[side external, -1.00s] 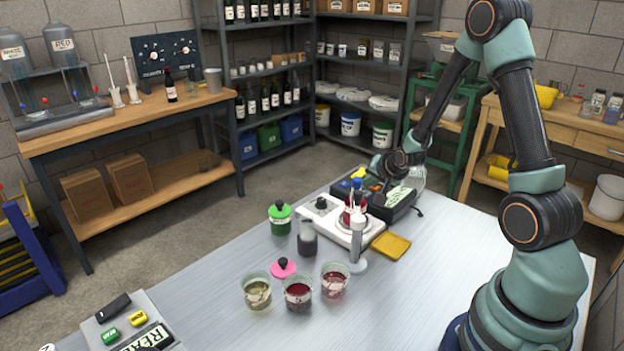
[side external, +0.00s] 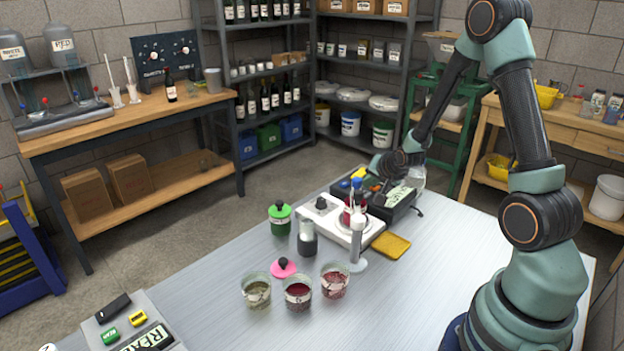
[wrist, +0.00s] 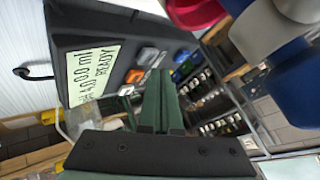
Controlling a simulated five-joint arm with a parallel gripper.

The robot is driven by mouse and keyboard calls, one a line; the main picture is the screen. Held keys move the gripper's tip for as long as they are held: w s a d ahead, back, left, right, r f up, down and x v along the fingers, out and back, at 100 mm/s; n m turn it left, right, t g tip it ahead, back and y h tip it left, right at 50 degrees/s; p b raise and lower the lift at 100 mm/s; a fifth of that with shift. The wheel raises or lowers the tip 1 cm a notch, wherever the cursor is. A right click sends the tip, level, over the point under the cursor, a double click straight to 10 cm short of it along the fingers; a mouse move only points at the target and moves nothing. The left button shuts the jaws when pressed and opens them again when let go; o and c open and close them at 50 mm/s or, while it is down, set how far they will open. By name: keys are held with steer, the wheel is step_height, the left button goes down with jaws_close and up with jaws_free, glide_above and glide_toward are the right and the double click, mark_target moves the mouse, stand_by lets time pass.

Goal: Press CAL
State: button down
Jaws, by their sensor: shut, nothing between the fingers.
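A dark box device with a pale green display (wrist: 92,72) reading "0.0 ml READY" fills the upper left of the wrist view. In the side view, my gripper (side external: 385,186) is at this device (side external: 398,207). A second device (side external: 150,338) at front left has a green button (side external: 110,335) and a yellow one (side external: 138,318).
A white stirrer plate (side external: 325,213) holding a red vessel stands beside the device. A green-lidded jar (side external: 280,218), a grey-topped bottle (side external: 307,240), a pink-lidded item (side external: 283,267) and several beakers (side external: 298,293) stand nearby. A yellow pad (side external: 391,244) lies right. The front right table is clear.

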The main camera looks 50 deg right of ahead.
mark_target(366, 195)
steer(key=shift+f, duration=0.2)
steer(key=shift+f, duration=0.25)
steer(key=shift+f, duration=0.5)
stand_by(0.9)
steer(key=shift+r, duration=0.9)
steer(key=shift+r, duration=2.55)
steer(key=shift+a, duration=0.1)
